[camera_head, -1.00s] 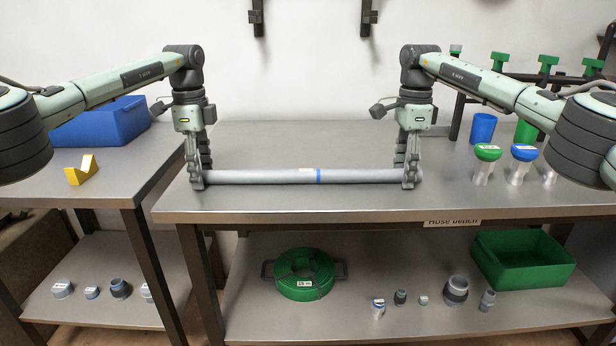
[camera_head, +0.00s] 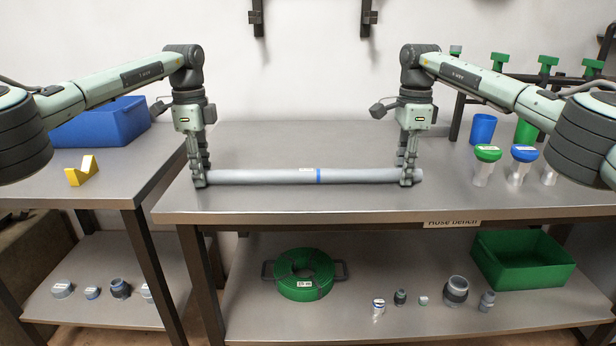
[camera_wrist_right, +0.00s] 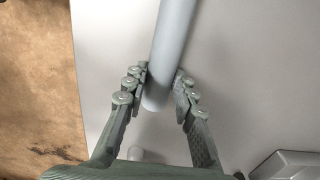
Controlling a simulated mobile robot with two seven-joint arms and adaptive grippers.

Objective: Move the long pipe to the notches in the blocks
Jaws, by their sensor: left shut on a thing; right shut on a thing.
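The long grey pipe (camera_head: 270,177) with a blue band lies level along the front part of the hose bench, at or just above its top; I cannot tell which. My left gripper (camera_head: 199,180) is shut on the pipe near its left end. My right gripper (camera_head: 407,178) is shut on it near its right end. In the right wrist view the pipe (camera_wrist_right: 172,45) runs between the fingers of the right gripper (camera_wrist_right: 160,88), with its end just past them. One yellow notched block (camera_head: 82,171) stands on the left table, its notch facing up. No second block is visible.
A blue bin (camera_head: 105,122) sits behind the yellow block. Green- and blue-capped fittings (camera_head: 486,168), cups and a valve rack stand at the hose bench's right. A gap separates the left table from the hose bench (camera_head: 300,205). The lower shelf holds a green hose coil (camera_head: 300,290) and green bin (camera_head: 525,285).

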